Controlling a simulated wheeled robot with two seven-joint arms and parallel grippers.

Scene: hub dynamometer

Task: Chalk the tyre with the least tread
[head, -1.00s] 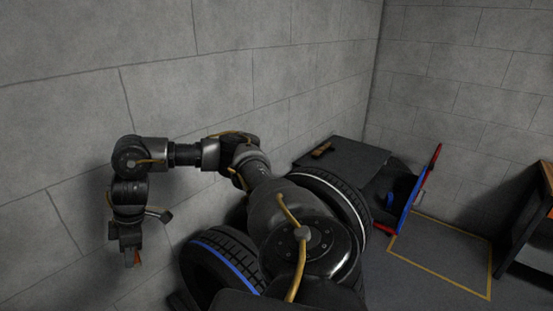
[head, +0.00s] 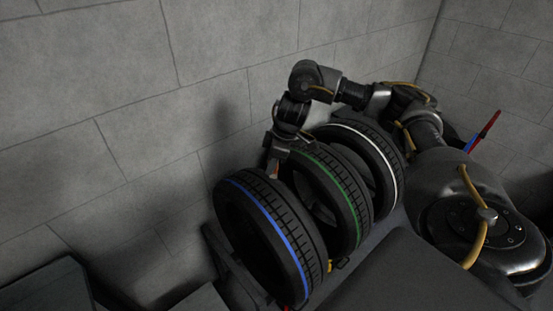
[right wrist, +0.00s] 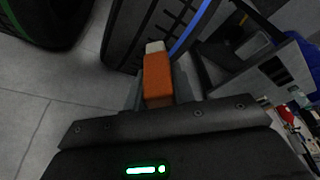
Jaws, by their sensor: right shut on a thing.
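Three black tyres stand in a row by the wall in the head view: a blue-striped tyre (head: 270,235) nearest, a green-striped tyre (head: 345,205) in the middle, and a white-striped tyre (head: 372,150) farthest. My right gripper (head: 276,166) is above the blue-striped tyre's upper edge, beside the green one. It is shut on an orange chalk holder (right wrist: 158,80) with a pale tip. In the right wrist view the tip overlaps the tread of the blue-striped tyre (right wrist: 140,30); I cannot tell if they touch. The green-striped tyre (right wrist: 45,18) is at upper left there. My left gripper is out of view.
The tyres rest on a dark rack (head: 232,280). The grey block wall (head: 110,110) rises close behind them. Dark flat surfaces (head: 45,290) lie at the lower left. A red and blue object (head: 483,133) shows at the right.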

